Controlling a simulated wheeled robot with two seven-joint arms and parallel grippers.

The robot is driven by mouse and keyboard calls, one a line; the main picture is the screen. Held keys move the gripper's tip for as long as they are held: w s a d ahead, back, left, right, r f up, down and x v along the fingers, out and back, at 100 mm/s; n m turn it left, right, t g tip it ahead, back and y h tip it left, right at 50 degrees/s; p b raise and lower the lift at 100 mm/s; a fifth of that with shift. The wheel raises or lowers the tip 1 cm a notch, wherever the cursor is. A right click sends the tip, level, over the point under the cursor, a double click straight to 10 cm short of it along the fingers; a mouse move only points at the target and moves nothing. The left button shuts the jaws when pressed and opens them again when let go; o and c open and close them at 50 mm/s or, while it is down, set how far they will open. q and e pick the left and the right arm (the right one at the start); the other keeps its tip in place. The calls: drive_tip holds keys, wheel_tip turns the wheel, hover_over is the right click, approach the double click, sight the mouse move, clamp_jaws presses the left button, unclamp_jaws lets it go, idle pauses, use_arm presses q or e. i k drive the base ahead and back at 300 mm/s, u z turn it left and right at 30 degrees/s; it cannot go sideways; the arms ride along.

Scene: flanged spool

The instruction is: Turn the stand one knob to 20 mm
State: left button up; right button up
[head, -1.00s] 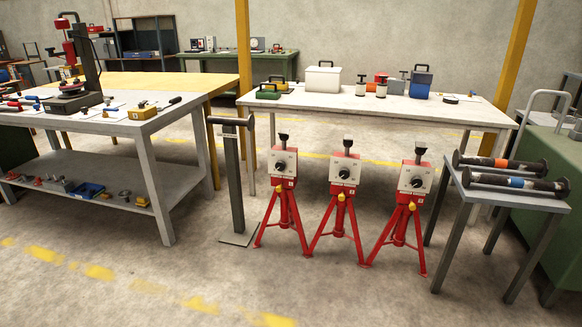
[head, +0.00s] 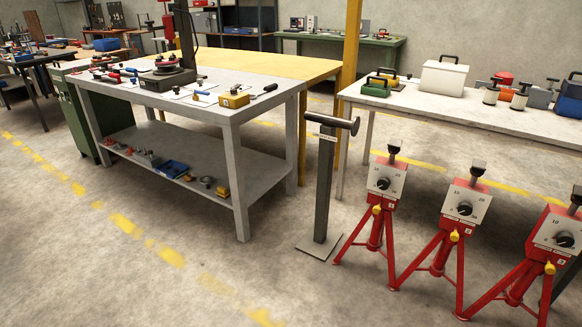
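Three red tripod stands with white dial plates and black knobs stand in a row at the right of the head view. The left stand (head: 375,222) has its black knob (head: 383,184) at the middle of its plate. The middle stand (head: 452,232) has a similar knob (head: 465,209). The right stand (head: 535,262) has its knob (head: 564,240) near the right edge. Which stand is number one, and the exact knob settings, are too small to read surely. Neither of my grippers is in view.
A grey workbench (head: 262,102) with tools and a lower shelf stands left. A post with a horizontal bar (head: 324,185) stands between it and the stands. A white table (head: 440,112) with boxes is behind the stands. Open floor (head: 200,270) lies in front.

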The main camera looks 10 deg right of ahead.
sight(383, 183)
drive_tip(key=u, duration=0.45)
drive_tip(key=i, duration=2.05)
drive_tip(key=z, duration=1.1)
drive_tip(key=i, duration=1.25)
drive_tip(key=z, duration=1.05)
